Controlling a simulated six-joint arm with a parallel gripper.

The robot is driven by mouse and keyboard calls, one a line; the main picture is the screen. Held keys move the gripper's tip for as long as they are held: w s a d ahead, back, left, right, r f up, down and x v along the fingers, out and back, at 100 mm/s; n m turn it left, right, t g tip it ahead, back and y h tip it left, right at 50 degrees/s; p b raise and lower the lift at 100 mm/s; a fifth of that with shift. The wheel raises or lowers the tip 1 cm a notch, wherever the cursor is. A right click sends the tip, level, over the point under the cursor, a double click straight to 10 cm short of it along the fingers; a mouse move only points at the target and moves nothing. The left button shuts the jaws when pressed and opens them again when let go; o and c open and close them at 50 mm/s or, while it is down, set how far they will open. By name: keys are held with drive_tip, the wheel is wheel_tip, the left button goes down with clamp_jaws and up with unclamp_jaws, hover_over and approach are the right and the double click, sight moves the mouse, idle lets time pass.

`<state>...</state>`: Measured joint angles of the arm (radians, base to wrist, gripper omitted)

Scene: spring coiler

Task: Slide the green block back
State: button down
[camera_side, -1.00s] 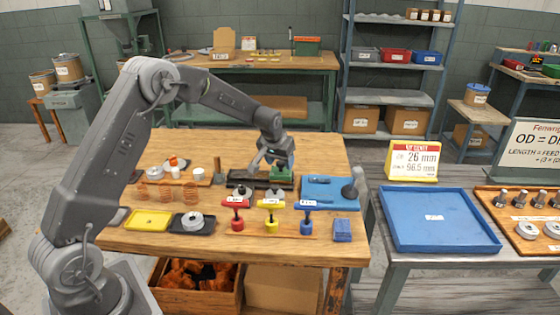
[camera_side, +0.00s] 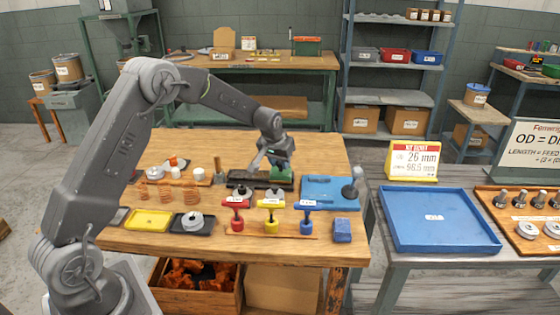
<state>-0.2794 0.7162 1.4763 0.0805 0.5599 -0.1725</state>
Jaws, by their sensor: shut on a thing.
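The green block (camera_side: 281,174) sits on a dark rail (camera_side: 244,181) toward the back right of the wooden bench. My gripper (camera_side: 276,165) reaches down from above and is shut on the green block. The fingers partly hide the block, so its exact fit in the jaws is hard to see.
In front of the rail stand red (camera_side: 236,217), yellow (camera_side: 270,217) and blue (camera_side: 306,217) handled tools. A blue plate (camera_side: 325,190) lies to the right. Copper-coloured springs (camera_side: 173,192) and a yellow tray (camera_side: 149,220) are at the left. A post (camera_side: 218,168) stands behind the rail's left end.

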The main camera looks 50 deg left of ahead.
drive_tip(key=s+a, duration=0.9)
drive_tip(key=shift+s+a, duration=0.1)
drive_tip(key=shift+a, duration=0.1)
drive_tip(key=c, duration=0.8)
unclamp_jaws()
drive_tip(key=v, duration=1.4)
drive_tip(key=s+d+r+m, duration=0.1)
drive_tip(key=s+d+r, duration=0.2)
drive_tip(key=d, duration=0.3)
drive_tip(key=s+d+r+m, duration=0.1)
drive_tip(key=s+d+r, duration=0.1)
drive_tip(key=s+d, duration=0.75)
drive_tip(key=s+d+m+t+h, duration=0.1)
drive_tip(key=s+d, duration=0.3)
drive_tip(key=s+d+m, duration=0.1)
drive_tip(key=s+d, duration=0.3)
drive_tip(key=s, duration=0.1)
drive_tip(key=shift+d+f+h, duration=0.2)
drive_tip(key=shift+d+h, duration=0.05)
drive_tip(key=shift+h, duration=0.15)
